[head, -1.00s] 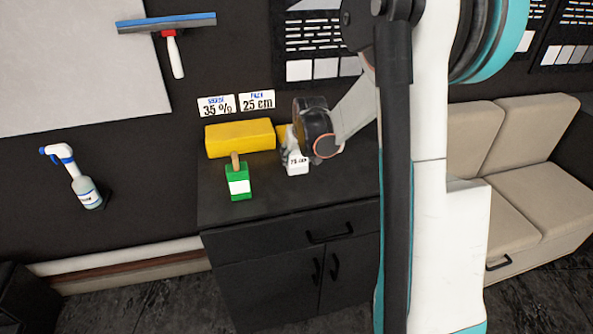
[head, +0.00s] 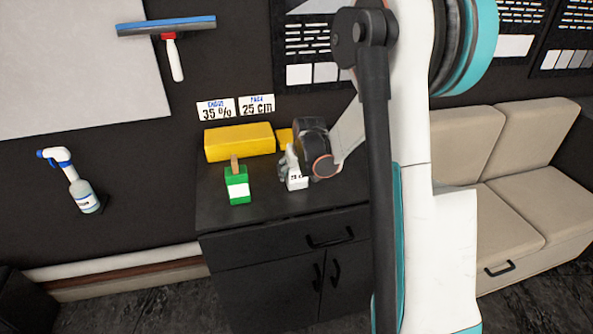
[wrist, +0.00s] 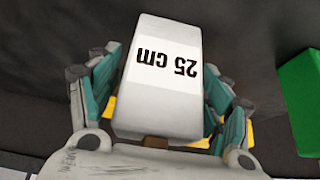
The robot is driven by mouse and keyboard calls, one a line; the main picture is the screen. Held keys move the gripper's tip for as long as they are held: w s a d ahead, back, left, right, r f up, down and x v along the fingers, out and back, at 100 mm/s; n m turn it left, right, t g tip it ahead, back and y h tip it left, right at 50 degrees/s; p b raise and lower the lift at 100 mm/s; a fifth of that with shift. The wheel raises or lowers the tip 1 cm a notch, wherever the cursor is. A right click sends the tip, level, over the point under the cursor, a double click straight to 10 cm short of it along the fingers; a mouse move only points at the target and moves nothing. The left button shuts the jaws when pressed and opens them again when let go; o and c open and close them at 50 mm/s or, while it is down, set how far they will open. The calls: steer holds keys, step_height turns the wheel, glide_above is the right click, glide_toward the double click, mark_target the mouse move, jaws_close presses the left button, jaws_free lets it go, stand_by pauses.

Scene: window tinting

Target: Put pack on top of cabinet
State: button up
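The white pack (head: 297,182), labelled 25 cm, is at the cabinet's top, right of the green pack. It fills the space between my fingers in the wrist view (wrist: 165,75). My gripper (head: 288,167) is shut on it, with teal finger pads along both its sides. The black cabinet (head: 270,218) stands against the wall. The pack is over the cabinet top or on it; I cannot tell whether its underside touches. My wrist hides part of the cabinet top behind it.
A yellow block (head: 238,142) and a green pack (head: 237,185) with a wooden-looking top stand on the cabinet, left of my gripper. Another yellow piece (head: 285,136) is partly hidden behind my wrist. A beige sofa (head: 490,190) is at the right. The cabinet's front left top is clear.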

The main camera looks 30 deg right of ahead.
steer(key=shift+r, duration=0.15)
steer(key=shift+s+r, duration=0.1)
steer(key=shift+r, duration=0.15)
steer(key=p+v, duration=0.4)
steer(key=v, duration=0.7)
steer(key=shift+r, duration=0.2)
